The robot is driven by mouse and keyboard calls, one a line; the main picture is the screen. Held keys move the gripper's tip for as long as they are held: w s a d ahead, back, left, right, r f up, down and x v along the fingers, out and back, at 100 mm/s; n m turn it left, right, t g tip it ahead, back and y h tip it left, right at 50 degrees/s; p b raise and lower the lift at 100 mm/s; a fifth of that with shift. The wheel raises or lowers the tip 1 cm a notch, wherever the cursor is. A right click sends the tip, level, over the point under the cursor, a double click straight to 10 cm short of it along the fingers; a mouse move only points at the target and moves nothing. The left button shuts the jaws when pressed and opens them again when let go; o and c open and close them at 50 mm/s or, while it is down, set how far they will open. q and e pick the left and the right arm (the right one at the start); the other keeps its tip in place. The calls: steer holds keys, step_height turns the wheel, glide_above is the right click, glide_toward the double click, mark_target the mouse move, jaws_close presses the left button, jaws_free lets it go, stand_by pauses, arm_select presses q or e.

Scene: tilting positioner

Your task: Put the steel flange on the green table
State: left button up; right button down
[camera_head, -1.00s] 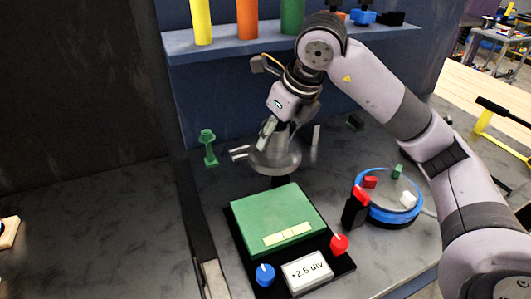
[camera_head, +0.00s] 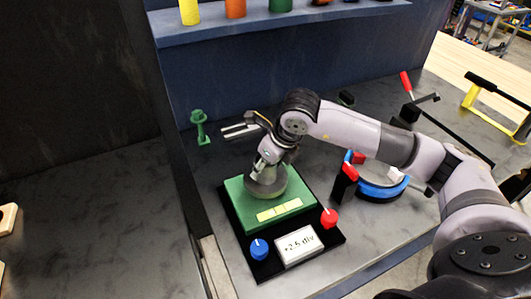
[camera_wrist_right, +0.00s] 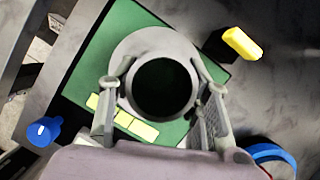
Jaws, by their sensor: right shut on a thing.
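The steel flange (camera_head: 266,186) is a grey round piece with a wide base and a hub. It is over the far part of the green table (camera_head: 292,206); whether it touches the top I cannot tell. My right gripper (camera_head: 262,168) is shut on the flange from above. In the right wrist view the gripper's fingers (camera_wrist_right: 160,92) stand on both sides of the flange's hub, and the flange's ring (camera_wrist_right: 150,38) lies over the green top (camera_wrist_right: 112,32). My left gripper is not in view.
A blue round tray (camera_head: 382,190) stands to the right. A green stand (camera_head: 200,127) is behind left.

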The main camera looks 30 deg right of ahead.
steer(key=shift+w+f, duration=0.15)
steer(key=shift+f, duration=0.5)
steer(key=shift+f, duration=0.15)
steer(key=c, duration=0.9)
jaws_free()
steer(key=shift+s, duration=0.2)
steer(key=shift+o, duration=0.2)
